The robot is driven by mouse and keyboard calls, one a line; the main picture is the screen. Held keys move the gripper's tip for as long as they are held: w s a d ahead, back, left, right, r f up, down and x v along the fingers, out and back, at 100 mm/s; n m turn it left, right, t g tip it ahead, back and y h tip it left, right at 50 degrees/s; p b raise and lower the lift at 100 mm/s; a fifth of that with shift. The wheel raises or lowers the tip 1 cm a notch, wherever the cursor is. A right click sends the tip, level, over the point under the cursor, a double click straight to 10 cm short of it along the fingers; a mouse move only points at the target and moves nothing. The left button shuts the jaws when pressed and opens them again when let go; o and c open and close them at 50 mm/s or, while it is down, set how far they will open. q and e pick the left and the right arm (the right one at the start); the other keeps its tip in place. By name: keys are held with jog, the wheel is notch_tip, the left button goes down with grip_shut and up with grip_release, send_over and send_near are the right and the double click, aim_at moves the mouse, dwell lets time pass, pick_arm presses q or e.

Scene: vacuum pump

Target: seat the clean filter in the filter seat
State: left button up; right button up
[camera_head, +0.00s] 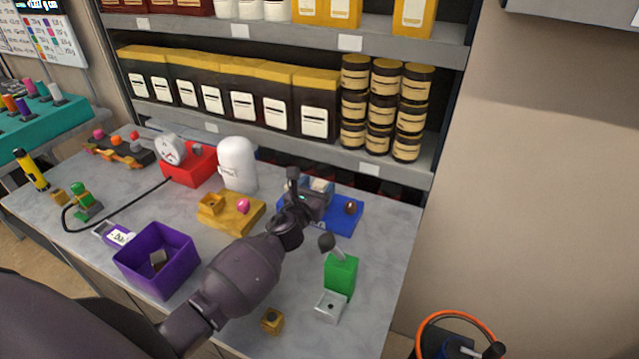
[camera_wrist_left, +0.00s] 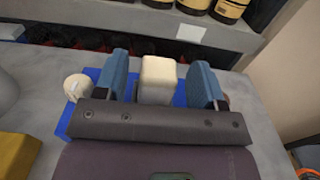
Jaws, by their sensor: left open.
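My left gripper (camera_head: 320,186) is over the blue tray (camera_head: 345,220) at the back right of the bench. In the left wrist view its two blue fingers (camera_wrist_left: 162,82) are open. A cream block (camera_wrist_left: 158,78), which looks like the clean filter, stands between them with a visible gap on each side. The block's lower part is hidden by the gripper body. A yellow block (camera_head: 245,217) with a square gold socket (camera_head: 211,204) and a pink knob stands left of the arm; the socket may be the filter seat. My right gripper is not in view.
A purple bin (camera_head: 150,278) holds a small greyish-brown piece. A white dome (camera_head: 237,163) and a red gauge unit (camera_head: 190,172) stand behind the yellow block. A green lever box (camera_head: 341,275) is right of my arm. Shelves of jars (camera_head: 383,108) rise behind the bench.

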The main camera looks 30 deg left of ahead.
pick_arm(q)
jog(key=s, duration=1)
jog(key=shift+s+d, duration=0.25)
jog(key=shift+d, duration=0.05)
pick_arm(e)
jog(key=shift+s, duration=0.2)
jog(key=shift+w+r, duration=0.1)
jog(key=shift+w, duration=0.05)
